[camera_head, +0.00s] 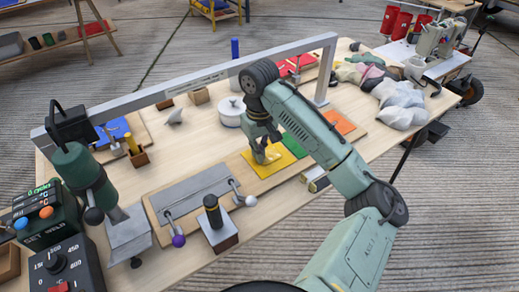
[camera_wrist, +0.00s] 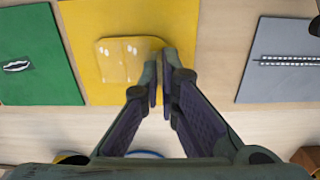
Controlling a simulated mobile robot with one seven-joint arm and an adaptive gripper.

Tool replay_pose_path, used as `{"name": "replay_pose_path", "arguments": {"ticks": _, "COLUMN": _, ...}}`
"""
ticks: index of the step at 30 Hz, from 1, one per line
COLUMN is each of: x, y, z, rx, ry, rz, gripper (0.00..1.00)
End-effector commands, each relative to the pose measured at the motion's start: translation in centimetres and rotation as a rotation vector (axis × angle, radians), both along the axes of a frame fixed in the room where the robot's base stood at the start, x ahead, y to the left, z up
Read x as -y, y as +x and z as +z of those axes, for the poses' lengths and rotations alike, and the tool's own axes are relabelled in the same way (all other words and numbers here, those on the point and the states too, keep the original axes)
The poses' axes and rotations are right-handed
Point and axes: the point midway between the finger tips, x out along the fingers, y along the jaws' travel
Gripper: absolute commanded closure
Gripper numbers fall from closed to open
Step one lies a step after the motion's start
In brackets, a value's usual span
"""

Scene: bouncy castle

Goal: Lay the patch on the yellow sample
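The yellow sample (camera_head: 258,169) is a flat square on the board, and it also shows in the wrist view (camera_wrist: 92,22). The fingertips hide this corner. I cannot tell whether the patch touches the sample.
A green sample (camera_head: 294,146) and an orange sample (camera_head: 338,122) lie to the right in the head view. A grey sample (camera_wrist: 285,60) lies to the other side in the wrist view.

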Motion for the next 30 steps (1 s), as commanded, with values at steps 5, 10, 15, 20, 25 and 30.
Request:
{"name": "replay_pose_path", "arguments": {"ticks": 5, "x": 0.01, "y": 0.00, "z": -0.03, "rx": 0.001, "ry": -0.001, "rz": 0.000, "gripper": 1.00}}
{"name": "replay_pose_path", "arguments": {"ticks": 10, "x": 0.02, "y": 0.01, "z": -0.03, "rx": 0.001, "ry": -0.001, "rz": 0.000, "gripper": 1.00}}
{"name": "replay_pose_path", "arguments": {"ticks": 15, "x": 0.02, "y": 0.01, "z": -0.02, "rx": 0.001, "ry": -0.001, "rz": 0.000, "gripper": 0.86}}
{"name": "replay_pose_path", "arguments": {"ticks": 20, "x": 0.02, "y": 0.01, "z": -0.02, "rx": 0.001, "ry": -0.001, "rz": 0.000, "gripper": 0.76}}
{"name": "replay_pose_path", "arguments": {"ticks": 25, "x": 0.02, "y": 0.01, "z": -0.02, "rx": 0.001, "ry": -0.001, "rz": 0.000, "gripper": 0.72}}
{"name": "replay_pose_path", "arguments": {"ticks": 30, "x": 0.02, "y": 0.01, "z": -0.02, "rx": 0.001, "ry": -0.001, "rz": 0.000, "gripper": 0.67}}
